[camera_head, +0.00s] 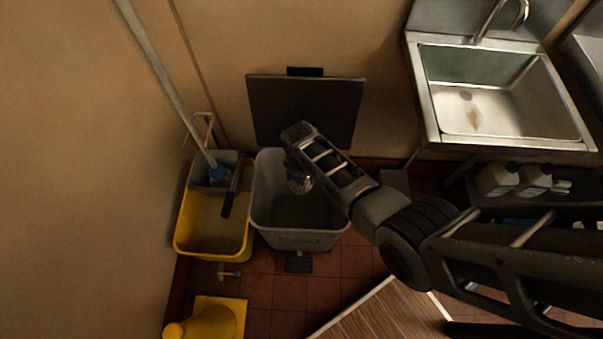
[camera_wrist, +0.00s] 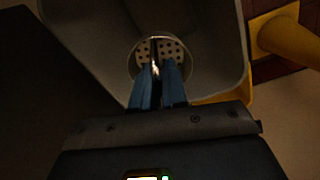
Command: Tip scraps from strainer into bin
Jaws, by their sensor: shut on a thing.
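The grey bin (camera_head: 300,239) stands open on the floor, with its dark lid (camera_head: 306,108) raised against the wall. My arm reaches over the bin, and my gripper (camera_wrist: 158,72) is shut on the strainer (camera_wrist: 176,48). The strainer is a small round metal cup with holes; in the head view it shows partly (camera_head: 301,184) below my wrist, within the bin's opening. In the wrist view its perforated inside faces the camera, and a small pale spot shows near the fingertips. I cannot tell whether scraps are in it. The bin floor looks dark.
A yellow mop bucket (camera_head: 213,241) with a mop stands just left of the bin. A yellow object (camera_head: 215,318) lies at the lower left. A steel sink (camera_head: 505,95) is at the upper right, with bottles (camera_head: 497,179) below. A wooden surface (camera_head: 385,315) is in front.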

